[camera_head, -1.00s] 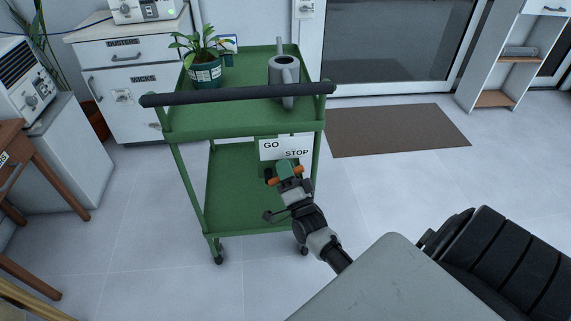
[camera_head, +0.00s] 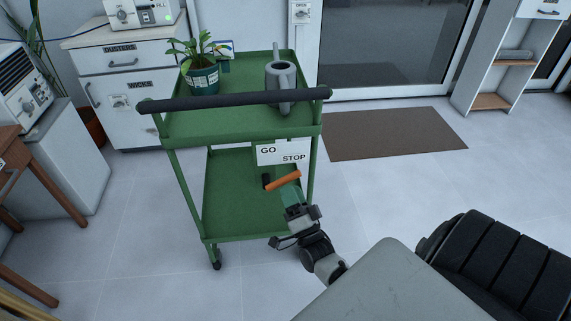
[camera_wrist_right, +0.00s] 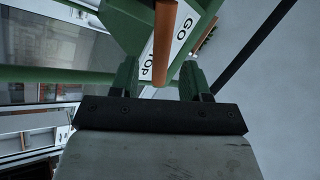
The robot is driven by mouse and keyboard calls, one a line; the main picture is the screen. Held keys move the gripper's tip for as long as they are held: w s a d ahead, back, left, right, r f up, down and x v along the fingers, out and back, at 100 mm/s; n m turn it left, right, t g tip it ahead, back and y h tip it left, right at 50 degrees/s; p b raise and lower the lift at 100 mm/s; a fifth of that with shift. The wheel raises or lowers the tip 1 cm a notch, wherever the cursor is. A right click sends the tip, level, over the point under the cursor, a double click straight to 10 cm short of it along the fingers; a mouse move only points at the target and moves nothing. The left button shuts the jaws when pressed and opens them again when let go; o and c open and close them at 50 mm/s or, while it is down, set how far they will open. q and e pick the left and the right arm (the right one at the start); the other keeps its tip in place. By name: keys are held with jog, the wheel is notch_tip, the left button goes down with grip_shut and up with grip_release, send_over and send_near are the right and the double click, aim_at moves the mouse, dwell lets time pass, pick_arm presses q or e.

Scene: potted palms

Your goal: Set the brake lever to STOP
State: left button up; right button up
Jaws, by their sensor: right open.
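The brake lever's orange handle (camera_head: 283,181) slants below the white GO/STOP plate (camera_head: 283,152) on the near side of the green cart (camera_head: 240,205). Its right end is under STOP and its left end is under GO; I cannot tell which setting it holds. My right gripper (camera_head: 288,194) is just on the near side of the handle. In the right wrist view the open green fingers (camera_wrist_right: 158,68) stand apart with the orange handle (camera_wrist_right: 168,40) showing between them; whether they touch it is unclear. My left gripper is not in view.
A potted plant (camera_head: 203,78) and a grey watering can (camera_head: 283,82) stand on the cart's top shelf, behind the dark push bar (camera_head: 235,99). A brown mat (camera_head: 395,133) lies to the right.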

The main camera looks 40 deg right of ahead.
jog(key=v, duration=0.5)
jog(key=shift+w, duration=0.1)
dwell(0.4)
